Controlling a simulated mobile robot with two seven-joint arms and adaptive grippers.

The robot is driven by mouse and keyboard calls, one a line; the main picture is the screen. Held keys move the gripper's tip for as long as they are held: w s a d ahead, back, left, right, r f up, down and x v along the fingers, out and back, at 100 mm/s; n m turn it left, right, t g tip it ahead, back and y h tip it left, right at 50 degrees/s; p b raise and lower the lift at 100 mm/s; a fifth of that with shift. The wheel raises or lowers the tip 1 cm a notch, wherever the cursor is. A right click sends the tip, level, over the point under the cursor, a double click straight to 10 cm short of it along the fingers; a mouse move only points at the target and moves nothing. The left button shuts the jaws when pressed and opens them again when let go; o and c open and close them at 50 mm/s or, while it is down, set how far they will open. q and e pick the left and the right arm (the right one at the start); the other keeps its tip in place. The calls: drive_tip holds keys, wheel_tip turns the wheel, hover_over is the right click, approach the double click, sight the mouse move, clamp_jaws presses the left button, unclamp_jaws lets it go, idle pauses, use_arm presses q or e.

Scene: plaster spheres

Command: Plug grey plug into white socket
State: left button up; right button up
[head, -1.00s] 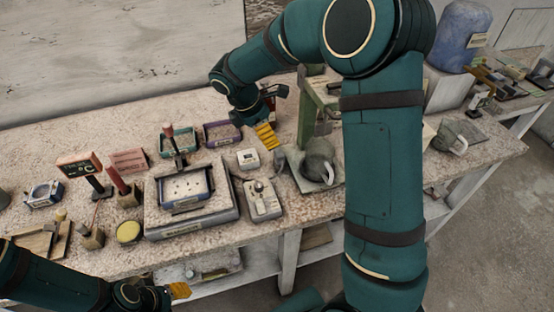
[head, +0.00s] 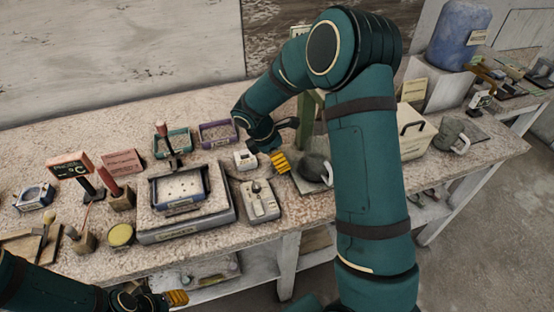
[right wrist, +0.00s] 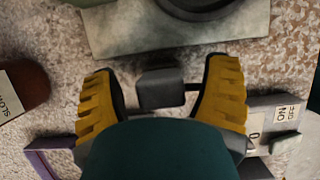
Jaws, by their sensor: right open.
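My right gripper (head: 280,162) hangs low over the table, just right of a small white box that looks like the white socket (head: 245,160). In the right wrist view my right gripper (right wrist: 160,68) has its yellow fingers spread wide. A dark grey block, likely the grey plug (right wrist: 160,90), lies between them with gaps on both sides. The white socket (right wrist: 270,115) shows partly behind the right finger, with upside-down lettering. The plug cannot be made out in the head view. My left gripper (head: 176,297) is low at the table's front edge; its opening is unclear.
A grey control box (head: 261,203) and a tray on a scale-like base (head: 223,222) stand left of my right gripper. A grey mug (head: 315,170) on a plate stands close to its right. A purple bin (head: 217,133) is behind the socket. My right arm hides part of the table.

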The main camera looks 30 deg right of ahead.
drive_tip(key=shift+d+f, duration=0.15)
drive_tip(key=shift+f, duration=0.15)
drive_tip(key=shift+r, duration=0.1)
drive_tip(key=c, duration=1.3)
